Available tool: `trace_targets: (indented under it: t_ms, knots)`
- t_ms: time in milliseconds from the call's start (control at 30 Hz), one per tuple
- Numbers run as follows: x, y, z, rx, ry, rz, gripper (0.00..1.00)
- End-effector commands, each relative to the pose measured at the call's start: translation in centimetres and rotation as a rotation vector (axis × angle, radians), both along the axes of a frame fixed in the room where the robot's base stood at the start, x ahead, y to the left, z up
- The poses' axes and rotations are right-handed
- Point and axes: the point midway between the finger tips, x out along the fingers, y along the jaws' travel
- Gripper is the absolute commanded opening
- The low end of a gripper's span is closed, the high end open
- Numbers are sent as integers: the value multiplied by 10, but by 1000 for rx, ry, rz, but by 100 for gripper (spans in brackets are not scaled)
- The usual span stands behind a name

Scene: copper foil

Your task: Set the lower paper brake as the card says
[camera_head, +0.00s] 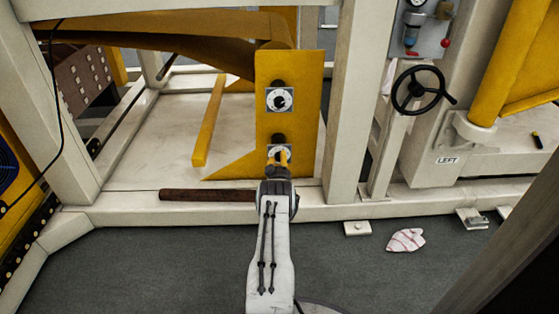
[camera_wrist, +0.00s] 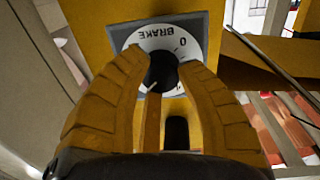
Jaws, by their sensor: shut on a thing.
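The lower paper brake is a black knob (camera_wrist: 162,72) on a white round dial (camera_wrist: 135,38) with a grey square plate. The dial reads BRAKE and 0, upside down in the wrist view. My gripper (camera_wrist: 160,78) is shut on this knob, one yellow finger on each side. In the head view my gripper (camera_head: 278,160) covers most of the lower dial (camera_head: 285,149). The upper brake dial (camera_head: 280,99) with its black knob sits above it on the same yellow plate (camera_head: 301,78). I see no readable card. The knob's exact setting cannot be read.
A black handwheel (camera_head: 419,90) and a gauge panel (camera_head: 420,30) are at the right, above a LEFT label (camera_head: 447,160). A brown bar (camera_head: 207,195) lies along the frame's lower beam. A striped cloth (camera_head: 406,240) lies on the grey floor, which is mostly clear.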

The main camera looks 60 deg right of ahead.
Motion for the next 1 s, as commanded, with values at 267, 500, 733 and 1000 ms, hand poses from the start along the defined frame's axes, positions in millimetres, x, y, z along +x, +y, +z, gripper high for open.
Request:
trace_targets:
  t_ms: [267,500,733,1000]
  knots:
    - [2,-1,5,56,-104,1,1]
    - [2,-1,6,148,-251,-1,2]
    - [2,-1,6,223,-369,-4,2]
    - [3,-1,7,273,-451,-5,2]
